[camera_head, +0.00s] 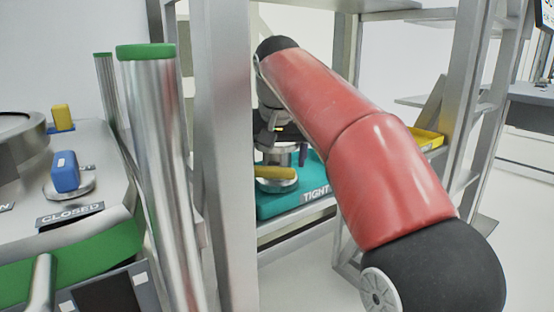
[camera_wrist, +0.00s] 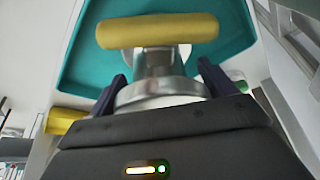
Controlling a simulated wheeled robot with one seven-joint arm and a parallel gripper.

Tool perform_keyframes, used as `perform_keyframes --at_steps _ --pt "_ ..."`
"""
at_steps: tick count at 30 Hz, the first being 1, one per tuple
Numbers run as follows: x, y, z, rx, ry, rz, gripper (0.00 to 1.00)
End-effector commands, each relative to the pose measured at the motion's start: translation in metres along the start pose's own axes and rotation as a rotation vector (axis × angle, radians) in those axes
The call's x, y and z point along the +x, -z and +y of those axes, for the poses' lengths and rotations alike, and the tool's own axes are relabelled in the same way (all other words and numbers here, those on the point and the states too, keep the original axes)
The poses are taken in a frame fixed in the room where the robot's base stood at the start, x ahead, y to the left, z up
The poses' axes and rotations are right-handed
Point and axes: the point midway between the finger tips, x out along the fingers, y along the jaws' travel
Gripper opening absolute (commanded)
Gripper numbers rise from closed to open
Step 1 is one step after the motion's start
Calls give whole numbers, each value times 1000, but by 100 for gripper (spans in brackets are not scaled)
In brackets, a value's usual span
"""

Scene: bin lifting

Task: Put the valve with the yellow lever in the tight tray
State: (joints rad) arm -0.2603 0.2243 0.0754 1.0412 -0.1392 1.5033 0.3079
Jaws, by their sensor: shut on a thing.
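The valve with the yellow lever (camera_head: 275,173) is a silver metal piece with a round flange. It is over or inside the teal tray (camera_head: 264,208), whose visible label reads "TIGHT". In the wrist view the yellow lever (camera_wrist: 158,31) lies across the teal tray (camera_wrist: 86,62), and the metal body is between my dark fingers. My gripper (camera_wrist: 166,82) is shut on the valve's round metal part. In the head view my gripper (camera_head: 285,140) is partly hidden behind my arm. I cannot tell whether the valve touches the tray floor.
The teal tray stands on a metal rack with an upright post (camera_head: 228,150) before it. A yellow tray (camera_head: 428,138) is farther right, partly behind my arm. At left, a machine carries a blue handle (camera_head: 65,172), a yellow handle (camera_head: 62,116) and a "CLOSED" label; green-topped posts (camera_head: 152,100) stand beside it.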

Motion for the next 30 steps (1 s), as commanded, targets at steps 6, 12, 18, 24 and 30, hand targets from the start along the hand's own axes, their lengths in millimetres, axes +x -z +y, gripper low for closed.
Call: perform_keyframes --at_steps 6,12,18,24,30 --pt "2 -1 0 1 1 5 29" --pt "5 -2 0 1 0 0 86" --pt "5 -2 0 0 0 0 100" --pt "0 -1 0 0 1 2 100" --pt "-30 0 0 0 2 4 100"
